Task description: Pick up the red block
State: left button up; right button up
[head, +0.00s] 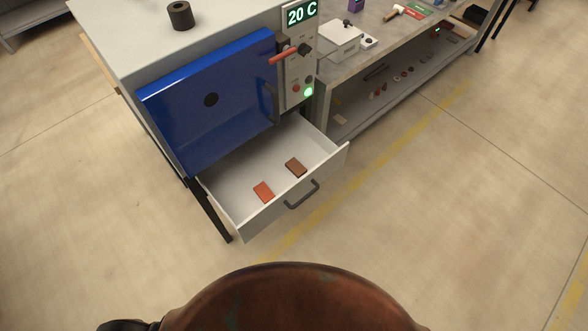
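In the head view, a bright orange-red block (264,192) lies flat in the open white drawer (222,188) below the blue oven door. A darker brown-red block (296,167) lies in the same drawer, to the right and farther back, apart from the first. Both are small and flat. Neither of my grippers shows in the view. A small dark part at the bottom left edge is too cut off to make out.
The blue door (215,95) of the furnace is shut above the drawer's back. The drawer front has a dark handle (302,195). A workbench (350,75) with tools and a lower shelf stands to the right. The floor in front is clear.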

aim_at(263, 192)
jog(key=u, duration=1.4)
jog(key=k, duration=0.65)
jog(key=z, duration=1.05)
jog(key=i, duration=0.5)
